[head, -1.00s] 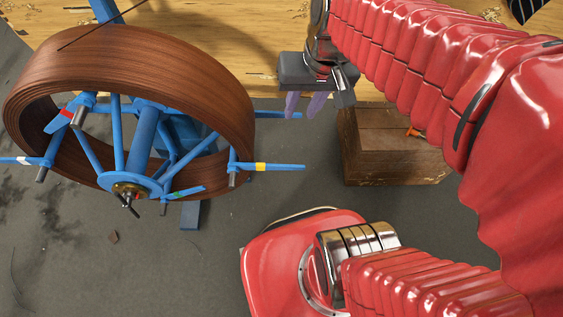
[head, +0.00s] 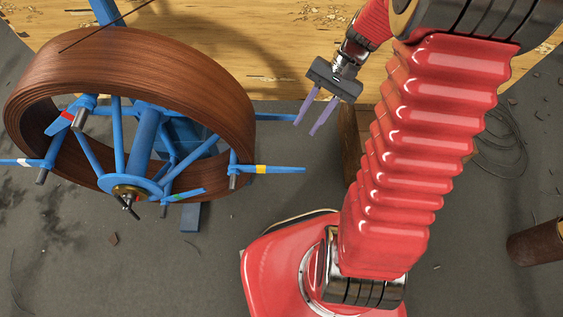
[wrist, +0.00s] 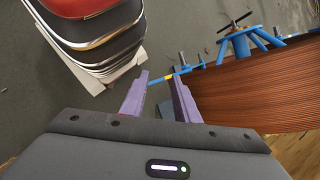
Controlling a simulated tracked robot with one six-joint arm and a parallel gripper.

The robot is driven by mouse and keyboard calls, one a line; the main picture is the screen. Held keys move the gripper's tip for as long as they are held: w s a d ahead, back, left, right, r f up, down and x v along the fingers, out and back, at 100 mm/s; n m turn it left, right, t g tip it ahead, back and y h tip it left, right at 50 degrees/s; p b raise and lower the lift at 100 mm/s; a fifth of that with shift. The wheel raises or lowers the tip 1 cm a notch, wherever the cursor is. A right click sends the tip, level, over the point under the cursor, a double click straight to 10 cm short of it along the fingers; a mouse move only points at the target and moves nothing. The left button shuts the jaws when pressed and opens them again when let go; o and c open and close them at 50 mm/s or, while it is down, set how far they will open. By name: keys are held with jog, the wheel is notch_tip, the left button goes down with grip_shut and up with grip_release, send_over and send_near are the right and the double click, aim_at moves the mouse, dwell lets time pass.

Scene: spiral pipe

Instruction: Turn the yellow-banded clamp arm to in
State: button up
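The yellow-banded clamp arm (head: 283,169) is a blue bar at the right front of the reel. It points right, outward from the coil's rim, with its yellow band near its pivot. In the wrist view a blue bar with a yellow mark (wrist: 184,71) shows just beyond the fingertips. My gripper (head: 306,127) has two purple fingers, held apart with nothing between them. It hangs above and to the right of the clamp arm in the head view, apart from it. The fingers also show in the wrist view (wrist: 157,74).
The brown coil (head: 190,60) sits around a blue spoked reel with other clamp arms banded red (head: 66,115), white (head: 24,161) and green (head: 180,196). A wooden crate (head: 351,140) is mostly hidden behind my arm. A rusty pipe (head: 540,240) lies far right.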

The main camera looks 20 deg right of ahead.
jog(key=w+d+f+m+t+y, duration=0.1)
jog(key=d+f+m+y, duration=0.2)
jog(key=f, duration=0.4)
jog(key=d+f+m+y, duration=0.2)
jog(key=f+m+y, duration=0.15)
jog(key=f, duration=0.35)
jog(key=m+t+y, duration=0.4)
jog(key=m+t, duration=0.3)
send_near(284, 170)
jog(key=d+f, duration=0.2)
jog(key=d, duration=0.2)
jog(key=shift+s+a+r, duration=0.1)
jog(key=shift+s+r, duration=0.1)
jog(key=x, duration=1.4)
jog(key=shift+s+r, duration=0.1)
grip_shut()
